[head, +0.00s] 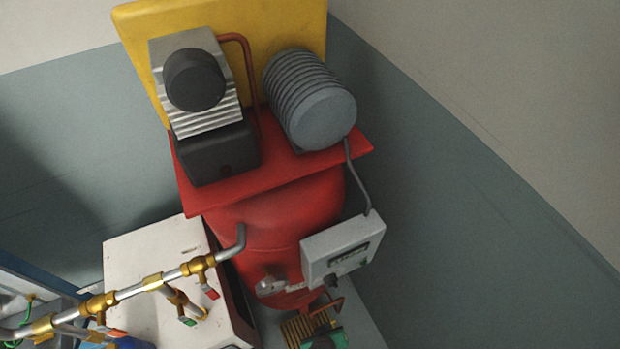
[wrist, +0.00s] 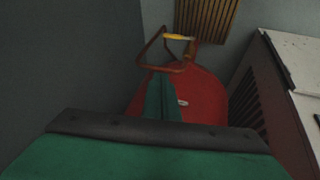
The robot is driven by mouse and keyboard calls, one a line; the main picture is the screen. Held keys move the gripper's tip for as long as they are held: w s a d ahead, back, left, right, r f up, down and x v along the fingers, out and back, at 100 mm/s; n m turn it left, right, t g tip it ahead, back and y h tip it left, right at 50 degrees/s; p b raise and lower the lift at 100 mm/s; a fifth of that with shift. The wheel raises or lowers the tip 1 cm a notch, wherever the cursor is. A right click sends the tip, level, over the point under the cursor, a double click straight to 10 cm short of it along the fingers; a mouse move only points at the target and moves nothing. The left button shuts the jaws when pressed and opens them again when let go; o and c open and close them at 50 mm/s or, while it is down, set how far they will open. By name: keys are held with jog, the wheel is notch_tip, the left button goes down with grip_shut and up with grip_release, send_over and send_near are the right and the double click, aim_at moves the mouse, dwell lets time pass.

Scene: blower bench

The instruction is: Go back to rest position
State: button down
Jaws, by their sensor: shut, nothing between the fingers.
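My gripper (wrist: 160,118) shows in the wrist view as green and dark parts rising from the bottom edge. It is shut with nothing in it. It points at the red tank (wrist: 205,98), and I cannot tell how far apart they are. In the head view a small green and black part (head: 335,340), probably mine, shows at the bottom edge below the grey control box. The rest of my arm is out of view there.
The red tank (head: 275,225) carries a motor (head: 318,105), a compressor head (head: 195,80) and a grey box (head: 342,247). A brass-valved pipe (head: 145,285) runs left over a white cabinet (head: 150,250). A copper pipe (wrist: 150,50) and brown fins (wrist: 207,18) stand close ahead.

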jog(key=s+a+r+m+t, duration=0.1)
jog(key=s+a+r+t, duration=0.1)
jog(key=r, duration=0.9)
jog(key=s+a+r+m+t+y, duration=0.1)
jog(key=s+r+t, duration=0.3)
jog(key=r, duration=0.7)
jog(key=s+a+r+m+t, duration=0.1)
jog(key=s+a+r+t, duration=0.1)
jog(key=r, duration=0.9)
jog(key=shift+s+a+m+t+y, duration=0.3)
jog(key=shift+s+a+m+t, duration=0.1)
jog(key=shift+s+t, duration=0.55)
jog(key=shift+s, duration=0.1)
